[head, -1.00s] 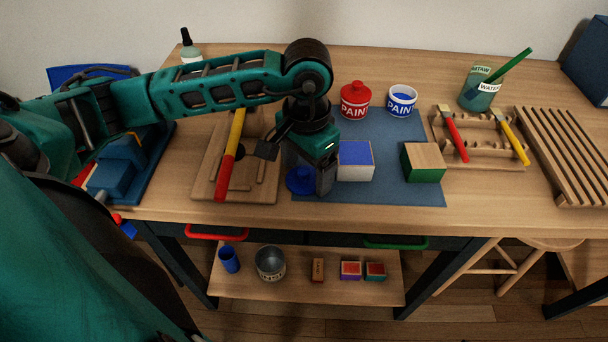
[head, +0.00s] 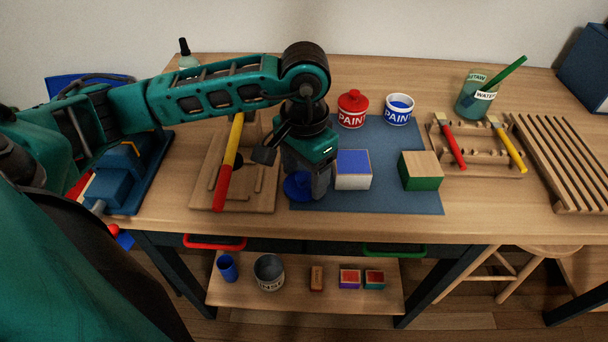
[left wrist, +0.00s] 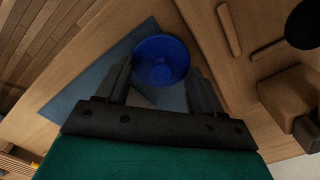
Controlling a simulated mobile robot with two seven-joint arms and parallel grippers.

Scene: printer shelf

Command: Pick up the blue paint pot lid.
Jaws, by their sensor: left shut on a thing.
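The blue paint pot lid (head: 297,187) is a round blue disc at the left front of the blue-grey mat (head: 400,203). My left gripper (head: 308,185) points down over it and is shut on it, hiding part of it. In the left wrist view the lid (left wrist: 161,60) shows between the fingertips of my left gripper (left wrist: 160,82). I cannot tell whether the lid touches the mat. The blue paint pot (head: 399,115) stands open at the back of the mat, showing blue paint. My right gripper is not in view.
A blue-topped block (head: 353,182) stands just right of the gripper, and a green block (head: 421,182) further right. A lidded red paint pot (head: 352,114) is behind. A wooden board (head: 258,200) with a red and yellow tool lies to the left.

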